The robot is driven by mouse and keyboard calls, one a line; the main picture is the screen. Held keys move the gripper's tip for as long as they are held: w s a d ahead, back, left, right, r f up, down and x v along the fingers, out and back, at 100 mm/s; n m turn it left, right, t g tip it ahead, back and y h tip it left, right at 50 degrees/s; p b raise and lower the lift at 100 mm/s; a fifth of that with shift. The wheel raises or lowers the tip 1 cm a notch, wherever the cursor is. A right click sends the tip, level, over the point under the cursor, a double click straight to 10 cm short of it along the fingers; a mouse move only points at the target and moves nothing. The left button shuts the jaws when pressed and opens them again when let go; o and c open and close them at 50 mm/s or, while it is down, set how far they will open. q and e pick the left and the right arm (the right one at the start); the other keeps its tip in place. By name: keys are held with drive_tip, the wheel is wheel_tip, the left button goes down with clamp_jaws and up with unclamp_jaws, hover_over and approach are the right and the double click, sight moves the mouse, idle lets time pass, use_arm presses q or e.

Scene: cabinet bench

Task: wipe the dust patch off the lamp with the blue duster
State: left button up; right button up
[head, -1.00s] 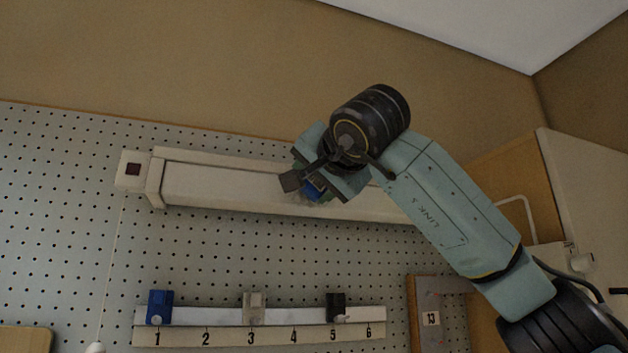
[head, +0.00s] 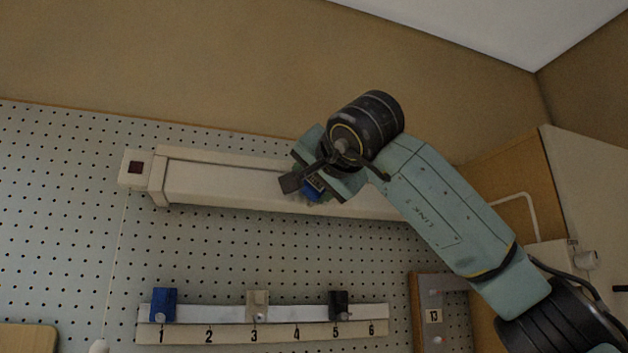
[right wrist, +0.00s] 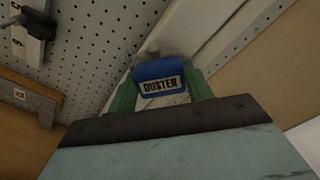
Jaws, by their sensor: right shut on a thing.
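The lamp (head: 225,184) is a long pale box fixed along the pegboard, with a small end block carrying a dark red square. My right gripper (head: 316,186) is in front of the lamp's middle, shut on the blue duster (head: 312,191). In the right wrist view, the duster (right wrist: 160,72), labelled DUSTER, sits between the green fingers, its far end close to the lamp (right wrist: 190,30). A dark smudge shows just past the duster there; I cannot tell whether it is dust or bristles. Contact with the lamp is unclear. My left gripper is out of view.
Below the lamp, a numbered rail (head: 225,334) carries a blue holder (head: 163,304), a beige one (head: 258,304) and a black one (head: 340,305). The pegboard between lamp and rail is clear.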

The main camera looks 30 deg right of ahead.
drive_tip(key=shift+d, duration=0.15)
drive_tip(key=shift+w, duration=0.2)
idle(1.3)
drive_tip(key=shift+s, duration=0.1)
drive_tip(key=shift+s+a+f+b, duration=0.1)
drive_tip(key=shift+s+a+b, duration=0.15)
drive_tip(key=shift+s+b, duration=0.25)
drive_tip(key=b+v, duration=0.1)
drive_tip(key=v, duration=0.3)
drive_tip(key=shift+s, duration=0.3)
